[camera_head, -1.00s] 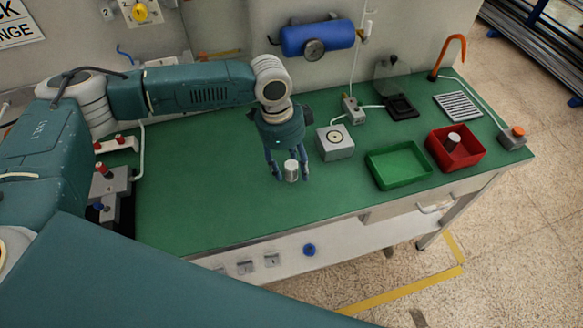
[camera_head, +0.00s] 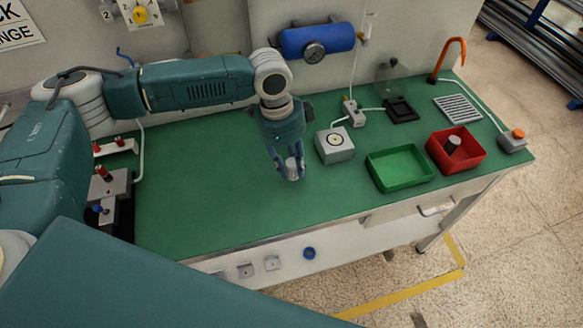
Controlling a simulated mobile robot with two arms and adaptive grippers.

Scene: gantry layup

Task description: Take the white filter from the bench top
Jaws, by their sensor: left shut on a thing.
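The white filter (camera_head: 292,170) is a small pale cylinder at the middle of the green bench top (camera_head: 210,200). My left gripper (camera_head: 290,175) points down over it and is shut on it, one finger on each side. The fingers cover parts of the filter's sides. I cannot tell whether the filter still touches the bench. My right gripper is not in view.
A grey box with a round port (camera_head: 335,145) stands right of the gripper. Further right are an empty green tray (camera_head: 400,185) and a red bin (camera_head: 470,165) holding a dark cylinder with a grey top. The bench left of the gripper is clear.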

